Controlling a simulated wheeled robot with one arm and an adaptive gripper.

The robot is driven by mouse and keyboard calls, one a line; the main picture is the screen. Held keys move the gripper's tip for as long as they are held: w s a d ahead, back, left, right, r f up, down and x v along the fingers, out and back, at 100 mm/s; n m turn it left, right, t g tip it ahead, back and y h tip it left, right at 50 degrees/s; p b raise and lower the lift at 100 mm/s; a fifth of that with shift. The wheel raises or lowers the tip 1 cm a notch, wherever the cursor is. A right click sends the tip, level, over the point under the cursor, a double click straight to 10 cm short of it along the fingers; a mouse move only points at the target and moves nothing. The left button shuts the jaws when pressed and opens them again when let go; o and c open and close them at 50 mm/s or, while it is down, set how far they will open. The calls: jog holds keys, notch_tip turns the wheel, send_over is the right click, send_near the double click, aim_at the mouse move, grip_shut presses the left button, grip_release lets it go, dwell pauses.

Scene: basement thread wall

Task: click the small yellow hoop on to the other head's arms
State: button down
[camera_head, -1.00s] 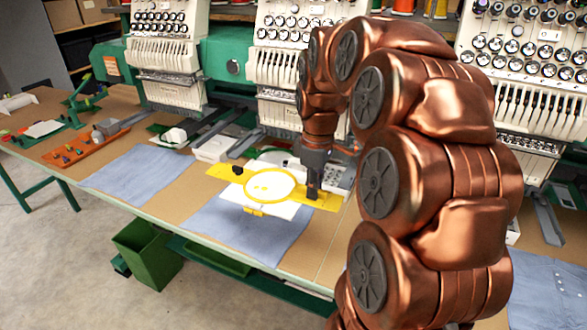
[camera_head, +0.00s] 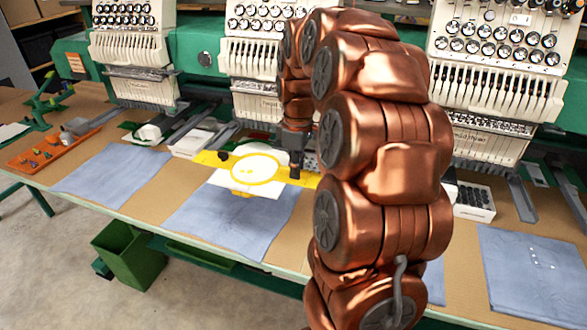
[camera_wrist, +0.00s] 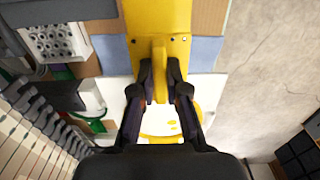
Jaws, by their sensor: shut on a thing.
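The small yellow hoop (camera_head: 257,182) is a ring with a flat yellow bar across it and white fabric in it. It is over a blue cloth in front of the middle machine head (camera_head: 258,60). My gripper (camera_head: 295,172) is at the bar's right end in the head view. In the wrist view my gripper (camera_wrist: 162,92) is shut on an upright yellow tab of the hoop (camera_wrist: 166,20). Whether the hoop touches anything beneath is unclear. Another head (camera_head: 495,90) stands at the right, with grey arms (camera_head: 522,200) below it. My arm hides part of the space between.
Blue cloths lie on the brown table (camera_head: 130,205), with one at the right (camera_head: 530,270). A white box of dark round items (camera_head: 474,203) sits near the right head. An orange tray (camera_head: 45,155) is at the left. A green bin (camera_head: 130,255) stands below the table edge.

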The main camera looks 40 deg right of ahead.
jog(key=shift+w+d+f, duration=0.2)
jog(key=shift+w+d, duration=0.15)
jog(key=shift+d, duration=0.25)
jog(key=d, duration=0.1)
jog(key=w+d, duration=0.1)
jog(key=w+d+f+p, duration=0.1)
jog(key=d, duration=0.1)
jog(key=shift+w, duration=0.15)
jog(key=shift+f, duration=0.1)
dwell(0.4)
jog(key=c, duration=1.1)
grip_release()
